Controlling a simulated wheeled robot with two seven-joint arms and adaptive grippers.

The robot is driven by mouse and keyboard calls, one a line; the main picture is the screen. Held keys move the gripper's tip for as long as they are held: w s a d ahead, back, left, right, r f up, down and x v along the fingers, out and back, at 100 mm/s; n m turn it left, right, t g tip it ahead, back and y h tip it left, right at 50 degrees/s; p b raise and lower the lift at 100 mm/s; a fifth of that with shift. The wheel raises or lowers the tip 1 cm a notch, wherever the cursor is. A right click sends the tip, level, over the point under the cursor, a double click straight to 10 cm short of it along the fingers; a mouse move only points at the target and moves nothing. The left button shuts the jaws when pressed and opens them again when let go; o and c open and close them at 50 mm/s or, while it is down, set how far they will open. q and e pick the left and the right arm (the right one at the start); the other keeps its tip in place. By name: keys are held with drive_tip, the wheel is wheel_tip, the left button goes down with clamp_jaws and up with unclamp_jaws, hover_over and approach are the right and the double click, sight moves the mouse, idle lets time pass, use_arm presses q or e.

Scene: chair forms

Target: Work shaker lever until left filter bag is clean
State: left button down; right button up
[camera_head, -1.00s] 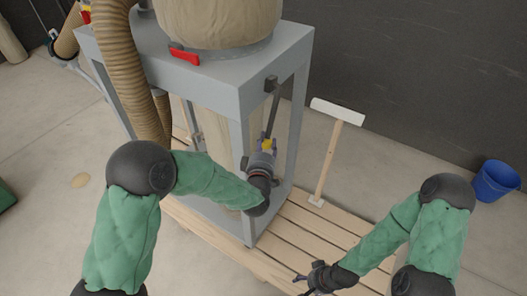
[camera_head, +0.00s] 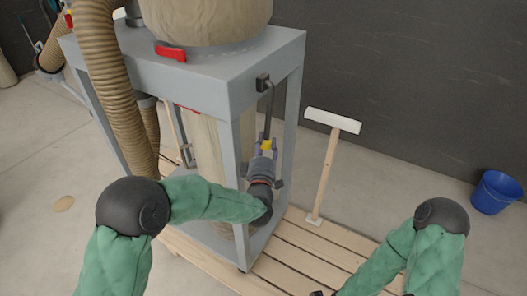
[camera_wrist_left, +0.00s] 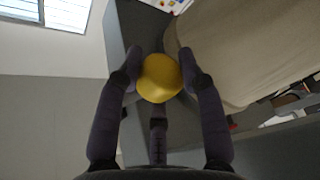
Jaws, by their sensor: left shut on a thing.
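The shaker lever (camera_head: 269,112) is a thin dark bar hanging from a bracket on the grey frame (camera_head: 237,102). Its yellow knob (camera_head: 266,146) is at the lower end. My left gripper (camera_head: 264,150) is shut on this knob. The left wrist view shows the yellow knob (camera_wrist_left: 160,78) between its fingers. A tan filter bag (camera_head: 205,18) stands above the frame's top, cut off by the picture edge; whether it is the left one I cannot tell. My right gripper (camera_head: 318,293) barely shows at the bottom edge, its fingers hidden.
A pale bag (camera_head: 208,150) hangs inside the frame. A ribbed hose (camera_head: 112,85) runs down the left side. The frame stands on a slatted wooden pallet (camera_head: 300,262). A white-headed wooden tool (camera_head: 326,170) stands behind it. A blue bucket (camera_head: 495,192) is far right.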

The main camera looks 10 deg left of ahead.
use_arm(q)
drive_tip(key=shift+w+r, duration=0.1)
drive_tip(key=c, duration=0.9)
unclamp_jaws()
drive_tip(key=shift+d, duration=0.1)
drive_tip(key=shift+o, duration=0.7)
drive_tip(key=shift+w+d, duration=0.1)
drive_tip(key=shift+w, duration=0.15)
drive_tip(key=shift+s, duration=0.1)
drive_tip(key=shift+s, duration=0.1)
drive_tip(key=s+f, duration=0.2)
drive_tip(key=s, duration=0.9)
drive_tip(key=shift+s+d+f, duration=0.15)
drive_tip(key=shift+s+d, duration=0.05)
drive_tip(key=shift+s, duration=0.15)
